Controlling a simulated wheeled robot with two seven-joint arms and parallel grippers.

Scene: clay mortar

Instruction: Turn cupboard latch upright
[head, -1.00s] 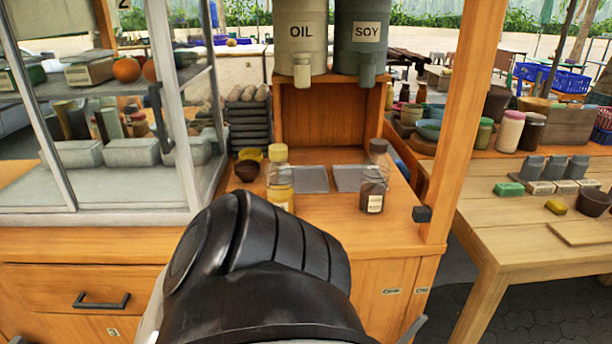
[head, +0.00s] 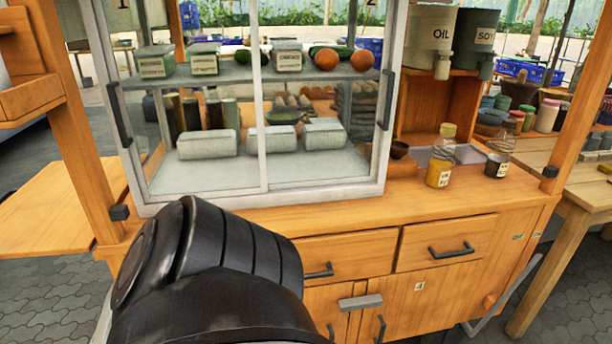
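A grey bar-shaped latch (head: 360,302) lies nearly level across the seam between two wooden cupboard doors. The right door (head: 415,300) carries a small label marked 4, and the left door (head: 318,300) is partly hidden behind a black rounded part of my own body. Each door has a dark handle near the seam, and both doors look shut. Neither of my grippers is in view, so their distance from the latch does not show.
Two shut drawers (head: 446,243) with black handles sit above the doors. A glass display case (head: 264,190) stands on the counter. A yellow bottle (head: 439,165) and a dark bottle (head: 498,160) stand to its right. A wooden table (head: 580,185) is at the far right.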

